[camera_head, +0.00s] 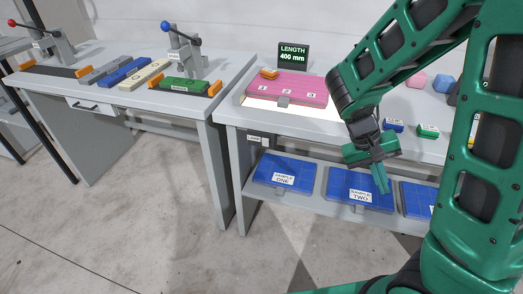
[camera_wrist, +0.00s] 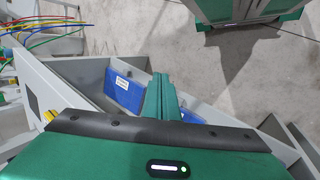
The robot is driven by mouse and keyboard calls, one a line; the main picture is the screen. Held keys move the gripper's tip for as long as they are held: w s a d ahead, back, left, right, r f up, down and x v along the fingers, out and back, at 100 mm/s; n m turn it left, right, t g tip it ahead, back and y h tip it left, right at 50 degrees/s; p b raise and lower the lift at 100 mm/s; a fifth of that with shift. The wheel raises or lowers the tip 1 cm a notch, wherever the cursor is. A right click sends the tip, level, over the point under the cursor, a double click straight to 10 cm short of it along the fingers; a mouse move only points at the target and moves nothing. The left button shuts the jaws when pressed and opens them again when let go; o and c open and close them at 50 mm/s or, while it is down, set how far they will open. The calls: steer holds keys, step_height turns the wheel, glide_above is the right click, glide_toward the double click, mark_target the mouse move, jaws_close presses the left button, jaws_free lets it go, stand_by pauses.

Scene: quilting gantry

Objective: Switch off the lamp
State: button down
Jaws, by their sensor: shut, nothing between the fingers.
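A bright white lit panel (camera_head: 262,104) lies in the right table's top, partly under a pink board with numbered labels (camera_head: 285,87). Below the table's front edge is a small dark switch box (camera_head: 265,142) with a small white label (camera_head: 253,137) beside it; the label is too small to read surely, and I cannot tell the switch's position. My gripper (camera_head: 381,179) is shut and empty, pointing down in front of the table's edge, to the right of the switch box and apart from it. In the wrist view its closed fingers (camera_wrist: 160,92) point away.
A lower shelf holds blue trays, Sample One (camera_head: 285,172), Sample Two (camera_head: 358,188) and another at right. A length display (camera_head: 293,55) stands behind the pink board. Small blue (camera_head: 393,125) and green (camera_head: 428,131) blocks lie near my arm. The floor in front is clear.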

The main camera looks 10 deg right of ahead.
steer(key=w+a+f+n+t+h, duration=0.3)
steer(key=w+a+t+h, duration=0.15)
steer(key=a, duration=0.25)
steer(key=w+a+f+n+t+h, duration=0.3)
steer(key=w+a+n, duration=0.1)
steer(key=w+a, duration=0.2)
steer(key=a+f+n+t+y, duration=0.2)
steer(key=a+n+t+y, duration=0.3)
steer(key=a, duration=1.7)
steer(key=n+t, duration=0.4)
steer(key=t, duration=0.5)
steer(key=shift+a, duration=0.1)
